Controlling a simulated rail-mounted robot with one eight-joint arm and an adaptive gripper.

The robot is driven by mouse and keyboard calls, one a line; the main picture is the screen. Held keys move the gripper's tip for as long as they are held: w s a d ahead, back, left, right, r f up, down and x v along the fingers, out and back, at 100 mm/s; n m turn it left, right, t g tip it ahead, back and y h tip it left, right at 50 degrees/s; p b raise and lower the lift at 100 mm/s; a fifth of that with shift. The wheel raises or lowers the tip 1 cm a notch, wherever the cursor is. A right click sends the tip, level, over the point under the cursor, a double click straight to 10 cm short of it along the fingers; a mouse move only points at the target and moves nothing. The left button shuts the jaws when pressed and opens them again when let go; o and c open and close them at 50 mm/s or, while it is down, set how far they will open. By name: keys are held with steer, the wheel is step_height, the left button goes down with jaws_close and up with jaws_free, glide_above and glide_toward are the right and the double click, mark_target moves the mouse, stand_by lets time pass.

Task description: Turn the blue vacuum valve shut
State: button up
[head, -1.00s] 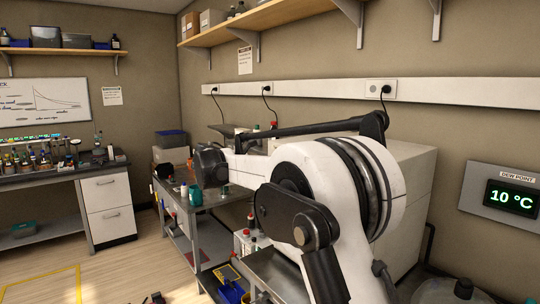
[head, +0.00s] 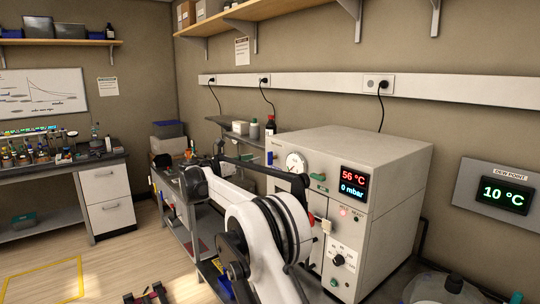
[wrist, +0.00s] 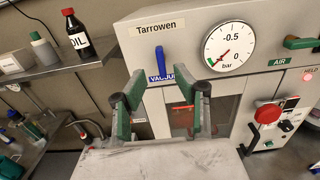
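The blue vacuum valve (wrist: 162,60) is a short upright lever on the front panel of a white oven, above the blue "VACUUM" label (wrist: 160,77), which is partly hidden by a finger. Its handle also shows small in the head view (head: 270,158). My gripper (wrist: 167,95) is open in the wrist view, with nothing between its green-padded fingers. The fingers point toward the oven front, and the valve appears between and just above their tips, apart from them. In the head view I cannot make out the fingers.
A round gauge (wrist: 230,46) sits right of the valve, then a green air handle (wrist: 300,43). A red knob (wrist: 267,113) and door latch are lower right. The oven window (wrist: 190,115) is behind the fingers. A dark bottle (wrist: 75,35) stands on the left shelf.

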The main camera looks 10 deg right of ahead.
mark_target(268, 155)
steer(key=p+x, duration=0.1)
steer(key=x, duration=0.8)
jaws_close()
